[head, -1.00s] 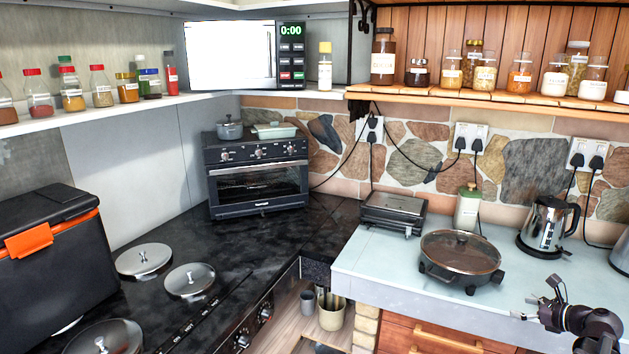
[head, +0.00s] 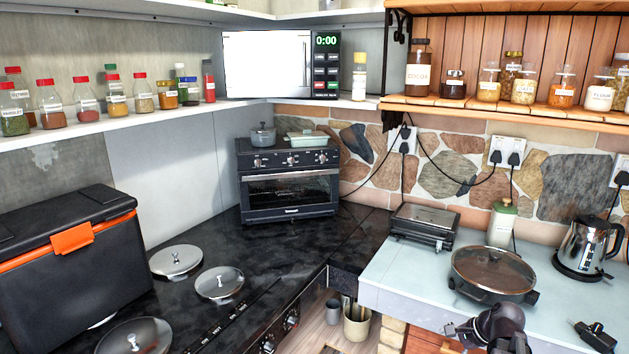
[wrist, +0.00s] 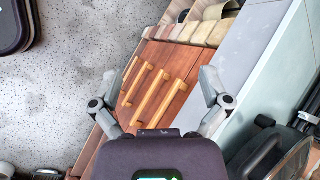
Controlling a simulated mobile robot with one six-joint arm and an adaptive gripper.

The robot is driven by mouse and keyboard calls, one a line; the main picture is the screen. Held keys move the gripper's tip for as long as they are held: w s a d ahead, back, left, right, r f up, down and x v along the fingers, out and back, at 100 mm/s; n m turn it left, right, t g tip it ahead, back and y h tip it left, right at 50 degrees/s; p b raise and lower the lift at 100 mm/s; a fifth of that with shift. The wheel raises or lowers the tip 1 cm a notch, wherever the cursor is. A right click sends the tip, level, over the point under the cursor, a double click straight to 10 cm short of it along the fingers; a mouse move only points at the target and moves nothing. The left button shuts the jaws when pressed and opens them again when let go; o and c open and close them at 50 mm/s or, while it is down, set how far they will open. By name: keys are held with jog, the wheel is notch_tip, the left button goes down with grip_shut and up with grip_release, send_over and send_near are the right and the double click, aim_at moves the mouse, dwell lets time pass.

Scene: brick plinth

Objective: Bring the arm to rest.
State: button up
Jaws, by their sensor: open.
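My gripper (wrist: 161,75) is open and empty in the wrist view, its two grey fingers spread wide. Beyond them are the wooden drawer fronts (wrist: 168,92) with several pale bar handles, and the speckled floor. In the head view the dark end of my arm (head: 497,325) shows at the lower edge, in front of the pale countertop and just below the electric skillet (head: 493,272). The fingertips are too small and dark there to make out. Nothing is held.
The pale counter (head: 400,275) also bears a grill (head: 424,226), a green bottle (head: 501,222), a kettle (head: 582,248) and a small dark item (head: 597,335). Left are the oven (head: 288,185), the black-orange cool box (head: 75,265) and the hob's lidded plates. Laden shelves run above.

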jog(key=s+a+f+n+g+h, duration=0.1)
jog(key=s+a+n+g+h, duration=0.1)
jog(key=a+n, duration=0.6)
jog(key=s+a+f+n+g+h+p, duration=0.1)
jog(key=s+a+n, duration=0.4)
jog(key=a, duration=0.5)
jog(key=n+g+h, duration=0.1)
jog(key=n+h, duration=0.1)
jog(key=shift+a+n+h, duration=0.3)
jog(key=shift+n, duration=0.1)
jog(key=shift+s, duration=0.1)
